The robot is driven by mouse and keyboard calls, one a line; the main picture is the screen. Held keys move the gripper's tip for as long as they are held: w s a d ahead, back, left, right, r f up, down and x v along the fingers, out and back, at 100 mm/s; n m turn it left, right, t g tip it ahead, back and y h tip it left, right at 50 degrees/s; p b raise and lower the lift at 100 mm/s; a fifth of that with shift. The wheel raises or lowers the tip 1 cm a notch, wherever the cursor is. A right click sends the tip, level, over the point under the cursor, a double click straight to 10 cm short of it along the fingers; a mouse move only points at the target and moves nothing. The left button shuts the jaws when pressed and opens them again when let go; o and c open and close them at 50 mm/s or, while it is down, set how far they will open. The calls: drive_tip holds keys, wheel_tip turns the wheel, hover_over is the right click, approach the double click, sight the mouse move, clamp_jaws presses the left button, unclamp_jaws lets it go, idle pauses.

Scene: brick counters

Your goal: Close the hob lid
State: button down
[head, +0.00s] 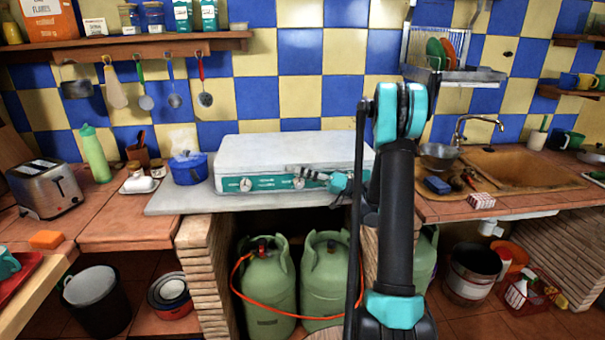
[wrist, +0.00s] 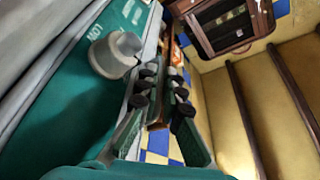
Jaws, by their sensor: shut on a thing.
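The hob (head: 235,184) stands on the grey slab in the middle of the head view, with a teal front panel and round knobs. Its pale grey lid (head: 285,148) looks flat and down over it. In the wrist view, my gripper's dark-padded fingers (wrist: 162,92) are beside a grey knob (wrist: 116,54) on the teal panel (wrist: 62,88). My arm hides the hob's right end.
A blue pot (head: 188,168) stands close to the hob's left side. A toaster (head: 45,188) is further left. The sink (head: 525,170) and dish rack (head: 452,75) are to the right. Green gas bottles (head: 268,290) stand under the slab. A wooden shelf (head: 130,47) hangs above left.

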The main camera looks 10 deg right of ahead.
drive_tip(key=shift+f, duration=0.25)
drive_tip(key=c, duration=2)
unclamp_jaws()
drive_tip(key=shift+w+f, duration=0.1)
drive_tip(key=shift+w, duration=0.05)
wheel_tip(320, 180, up, 10)
drive_tip(key=shift+r, duration=0.1)
drive_tip(key=shift+v, duration=10)
